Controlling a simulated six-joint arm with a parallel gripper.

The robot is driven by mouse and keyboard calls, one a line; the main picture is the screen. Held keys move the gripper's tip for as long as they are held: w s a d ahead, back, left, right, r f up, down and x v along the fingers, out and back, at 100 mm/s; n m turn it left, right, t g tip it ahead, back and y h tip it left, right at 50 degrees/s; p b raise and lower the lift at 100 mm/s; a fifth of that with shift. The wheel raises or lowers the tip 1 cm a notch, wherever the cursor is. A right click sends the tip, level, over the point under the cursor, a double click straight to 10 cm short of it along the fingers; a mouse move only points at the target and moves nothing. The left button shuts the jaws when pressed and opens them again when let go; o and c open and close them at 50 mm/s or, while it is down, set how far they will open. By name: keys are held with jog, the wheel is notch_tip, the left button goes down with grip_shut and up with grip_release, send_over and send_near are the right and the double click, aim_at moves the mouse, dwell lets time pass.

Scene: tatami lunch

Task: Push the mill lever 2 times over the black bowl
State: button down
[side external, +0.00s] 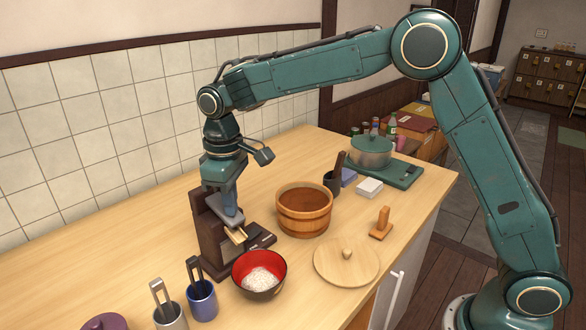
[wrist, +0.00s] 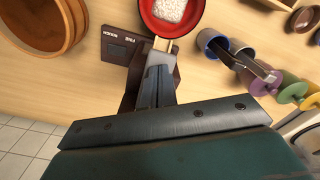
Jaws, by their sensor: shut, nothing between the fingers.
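The mill (side external: 212,240) is a dark brown upright stand on the counter. Its base plate, marked FINE and ROUGH, shows in the wrist view (wrist: 122,52). The pale wooden lever (side external: 238,236) sticks out at the mill's front, towards the bowl. The black bowl (side external: 272,257) has a red inside, holds white grains and stands just in front of the mill. My gripper (side external: 232,220) is shut and empty, pointing down right at the lever. In the wrist view its fingertips (wrist: 158,72) cover part of the lever; I cannot tell whether they touch it.
A wooden tub (side external: 304,222) stands right of the mill, with a round wooden lid (side external: 347,266) in front of it. A blue cup (side external: 202,301) and a grey cup (side external: 171,318) with utensils stand left of the bowl. A green pot (side external: 371,152) is farther back.

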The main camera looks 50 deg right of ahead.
jog(key=shift+f, duration=0.25)
jog(key=shift+r, duration=2.05)
notch_tip(320, 180, up, 5)
dwell(0.5)
